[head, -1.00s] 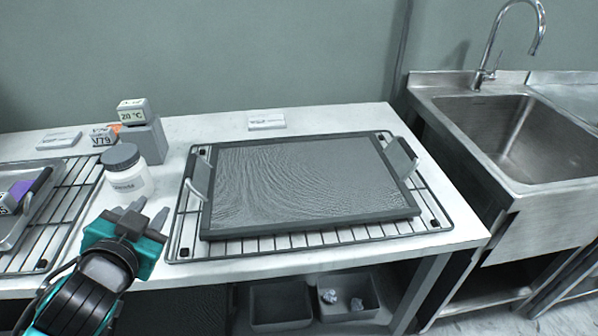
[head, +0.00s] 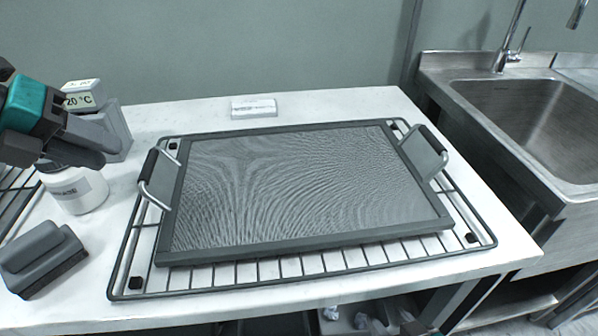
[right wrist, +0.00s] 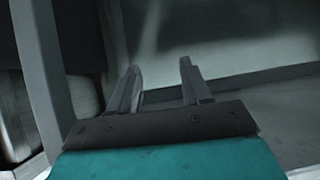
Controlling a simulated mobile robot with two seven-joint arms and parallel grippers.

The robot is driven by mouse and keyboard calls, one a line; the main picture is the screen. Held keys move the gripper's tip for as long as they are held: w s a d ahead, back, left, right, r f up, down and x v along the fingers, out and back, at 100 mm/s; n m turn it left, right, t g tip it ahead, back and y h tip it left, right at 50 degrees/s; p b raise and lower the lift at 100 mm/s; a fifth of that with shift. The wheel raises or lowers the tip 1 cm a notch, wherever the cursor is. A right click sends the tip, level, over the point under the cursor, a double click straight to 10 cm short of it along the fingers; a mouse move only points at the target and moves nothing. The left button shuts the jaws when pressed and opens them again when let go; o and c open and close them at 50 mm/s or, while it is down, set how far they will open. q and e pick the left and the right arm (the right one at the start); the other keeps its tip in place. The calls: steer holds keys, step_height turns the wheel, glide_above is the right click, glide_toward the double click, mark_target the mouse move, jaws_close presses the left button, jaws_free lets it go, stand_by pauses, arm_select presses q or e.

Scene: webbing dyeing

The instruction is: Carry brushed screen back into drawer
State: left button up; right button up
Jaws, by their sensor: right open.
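The screen (head: 300,188), a dark-framed grey mesh panel, lies flat on a wire rack (head: 130,292) on the white table. It has an upright handle at its left end (head: 152,180) and another at its right end (head: 432,148). My left gripper (head: 98,150) is at the left edge of the head view, above a white jar and left of the screen, not touching it. Its jaw gap is not clear from this angle. I cannot make out a drawer.
A grey brush (head: 42,258) lies at the table's front left. The white jar (head: 75,190) and a 20 °C display block (head: 82,98) stand behind it. A white label block (head: 254,107) sits at the back. A steel sink (head: 530,120) is on the right.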

mark_target(143, 169)
arm_select(q)
steer(key=shift+y, duration=0.4)
steer(key=shift+a+f+p+x, duration=0.15)
steer(key=shift+p+x, duration=0.55)
steer(key=shift+x, duration=1.35)
steer(key=shift+a+p+x, duration=0.25)
steer(key=shift+p+x, duration=0.4)
steer(key=shift+x, duration=1.45)
steer(key=shift+a+f+p+x, duration=0.15)
steer(key=shift+p+x, duration=0.55)
steer(key=shift+x, duration=1.35)
steer(key=shift+w+r, duration=0.1)
steer(key=shift+w, duration=0.05)
jaws_close()
arm_select(e)
steer(key=shift+s+d+r+h, duration=0.3)
steer(key=shift+s+d+r, duration=0.1)
steer(key=shift+d+r, duration=0.35)
arm_select(q)
steer(key=shift+w+r, duration=0.1)
steer(key=shift+r, duration=0.05)
